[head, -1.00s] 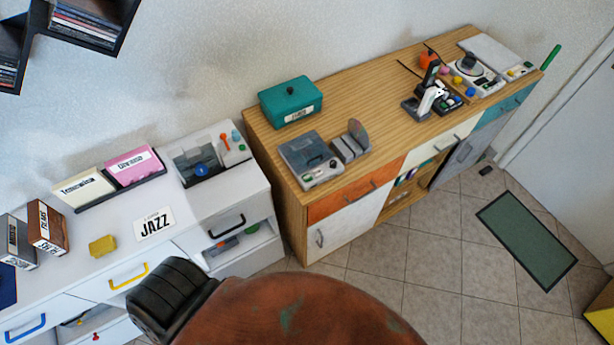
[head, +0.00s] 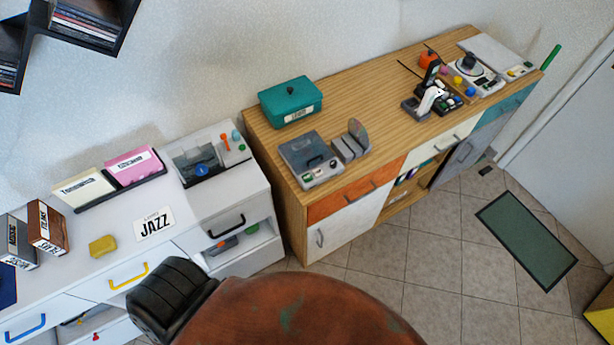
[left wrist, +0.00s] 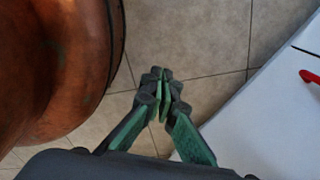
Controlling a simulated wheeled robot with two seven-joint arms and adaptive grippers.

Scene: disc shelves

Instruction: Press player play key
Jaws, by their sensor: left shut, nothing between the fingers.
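A grey player (head: 311,158) with a dark lid sits on the left part of the wooden cabinet top. Small keys (head: 321,176), one of them green, run along its front edge; their markings are too small to read. My left gripper (left wrist: 163,82) shows in the left wrist view with its green-lined fingers together and nothing between them. It is over the tiled floor beside a white furniture surface, with no player in that view. The left gripper's fingers do not show in the head view. My right gripper is in neither view.
A teal box (head: 291,101) stands behind the player, and a disc stand (head: 352,140) is to its right. A white cabinet (head: 110,262) is at left, with a clear-lidded device (head: 200,160) on top. Tiled floor lies open in front of the wooden cabinet (head: 385,90).

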